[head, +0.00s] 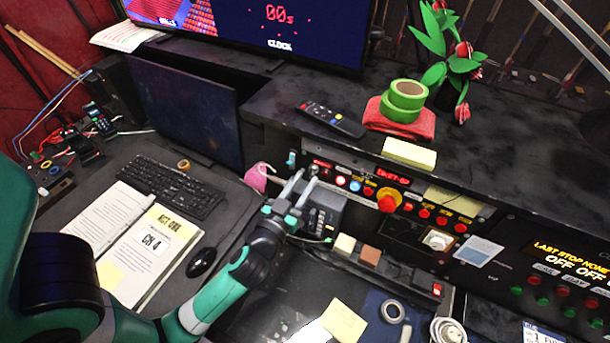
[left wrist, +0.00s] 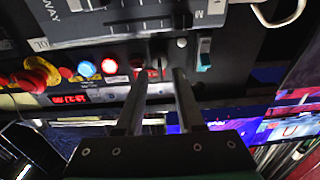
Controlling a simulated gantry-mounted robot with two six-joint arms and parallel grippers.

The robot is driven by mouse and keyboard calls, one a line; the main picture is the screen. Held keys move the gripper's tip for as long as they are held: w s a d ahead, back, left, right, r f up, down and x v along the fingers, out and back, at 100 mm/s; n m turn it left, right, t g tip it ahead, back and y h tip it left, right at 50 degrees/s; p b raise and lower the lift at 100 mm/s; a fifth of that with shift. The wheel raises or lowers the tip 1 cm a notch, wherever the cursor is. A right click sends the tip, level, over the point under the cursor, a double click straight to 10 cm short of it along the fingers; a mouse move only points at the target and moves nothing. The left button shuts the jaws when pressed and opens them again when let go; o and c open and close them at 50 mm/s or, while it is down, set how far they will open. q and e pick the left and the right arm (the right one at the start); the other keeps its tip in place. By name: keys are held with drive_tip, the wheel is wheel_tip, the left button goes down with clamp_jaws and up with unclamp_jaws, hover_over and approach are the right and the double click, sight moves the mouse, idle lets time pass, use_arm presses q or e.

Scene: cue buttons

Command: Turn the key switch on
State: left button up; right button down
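My left gripper (head: 302,181) reaches from the lower left to the left end of the control panel. In the left wrist view its two fingers (left wrist: 160,72) stand apart with a gap between them and nothing clearly held. A small reddish part (left wrist: 151,74) shows behind the gap. I cannot make out the key switch for certain; the fingers hide part of the panel. A teal switch (head: 291,158) sits left of the fingertips and also shows in the left wrist view (left wrist: 204,52). My right gripper is not in view.
Lit red (head: 340,181) and blue (head: 355,186) buttons and a red mushroom button (head: 387,201) sit right of the gripper. A grey lever box (head: 325,212) stands close below the fingers. The shelf above holds a remote (head: 331,119) and green tape (head: 406,95).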

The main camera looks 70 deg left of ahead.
use_arm(q)
drive_tip(key=shift+w+a, duration=0.35)
drive_tip(key=shift+w, duration=0.05)
clamp_jaws()
